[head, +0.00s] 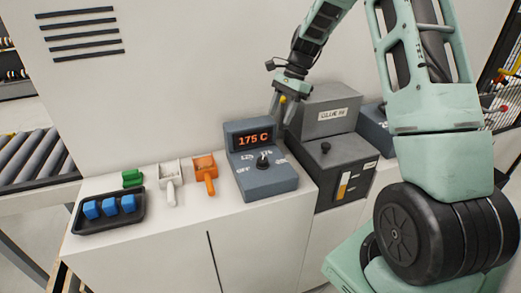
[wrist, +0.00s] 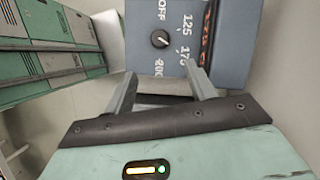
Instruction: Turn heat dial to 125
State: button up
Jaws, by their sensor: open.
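The heat dial (head: 262,161) is a small black knob on the sloped face of a blue-grey control box (head: 266,183). The box's display (head: 254,140) reads 175 C in orange. In the wrist view the dial (wrist: 160,39) has a light pointer mark that appears turned toward the 175 label. Labels OFF, 125, 175 and 200 stand around it. My gripper (head: 283,108) is above and behind the box, apart from the dial. Its open, empty fingers also show in the wrist view (wrist: 160,72), with the dial beyond them.
A grey glue box (head: 325,160) stands right of the control box. The white counter front (head: 230,215) is clear.

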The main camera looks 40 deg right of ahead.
aim_at(263, 159)
jog(key=p+x, duration=0.4)
jog(key=x, duration=1.1)
jog(key=shift+f+p, duration=0.15)
jog(key=shift+p, duration=0.2)
jog(key=c, duration=1)
